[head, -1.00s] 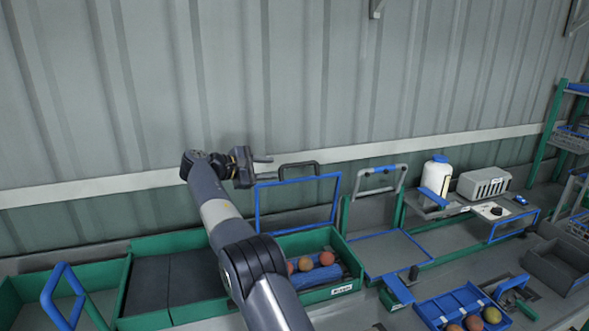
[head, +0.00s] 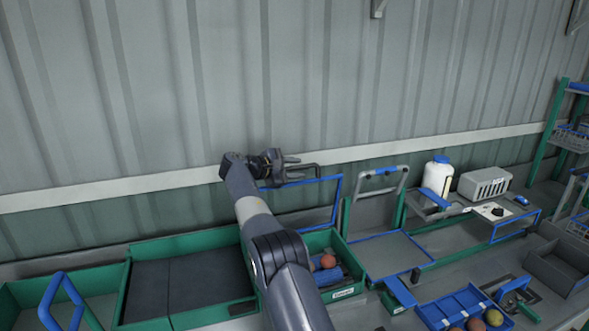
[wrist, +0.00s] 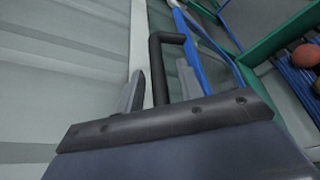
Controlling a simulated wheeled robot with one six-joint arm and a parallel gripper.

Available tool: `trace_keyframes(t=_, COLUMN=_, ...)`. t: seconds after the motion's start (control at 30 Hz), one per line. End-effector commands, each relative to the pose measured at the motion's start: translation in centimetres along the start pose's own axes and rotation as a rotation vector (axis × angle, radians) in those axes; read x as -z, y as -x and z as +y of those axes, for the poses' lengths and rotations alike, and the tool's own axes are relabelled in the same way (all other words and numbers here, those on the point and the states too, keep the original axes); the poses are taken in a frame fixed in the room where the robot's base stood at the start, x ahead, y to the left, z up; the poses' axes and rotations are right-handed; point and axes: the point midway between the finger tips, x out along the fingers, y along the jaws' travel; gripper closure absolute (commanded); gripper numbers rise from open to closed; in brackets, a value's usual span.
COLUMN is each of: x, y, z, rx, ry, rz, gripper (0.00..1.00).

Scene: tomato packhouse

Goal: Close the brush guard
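The brush guard is a clear panel in a blue frame (head: 337,205), standing raised at the back of the brush bed. It has a black bar handle (head: 318,171) on its top edge. My gripper (head: 297,169) is at the left part of this handle. In the wrist view my gripper (wrist: 160,88) is open, with one finger on each side of the black handle (wrist: 158,60). A gap shows between handle and fingers. The guard's blue frame (wrist: 190,50) runs to the right. My arm hides the guard's left part in the head view.
Tomatoes (head: 327,261) lie on the blue rollers in the green-walled bed (head: 346,292) below the guard. A grey handle frame (head: 402,180) and a white bottle (head: 437,176) stand to the right. The ribbed wall (head: 150,100) is close behind my gripper.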

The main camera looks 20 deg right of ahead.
Motion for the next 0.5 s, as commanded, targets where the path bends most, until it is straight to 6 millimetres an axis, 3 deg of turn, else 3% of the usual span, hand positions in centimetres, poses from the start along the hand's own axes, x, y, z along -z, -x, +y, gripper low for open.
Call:
trace_keyframes(t=0.4, x=0.00, y=0.03, z=0.00, rx=0.000, ry=0.000, rz=0.000, gripper=0.99)
trace_keyframes(t=0.5, x=-0.01, y=0.03, z=0.00, rx=0.000, ry=0.000, rz=0.000, gripper=1.00)
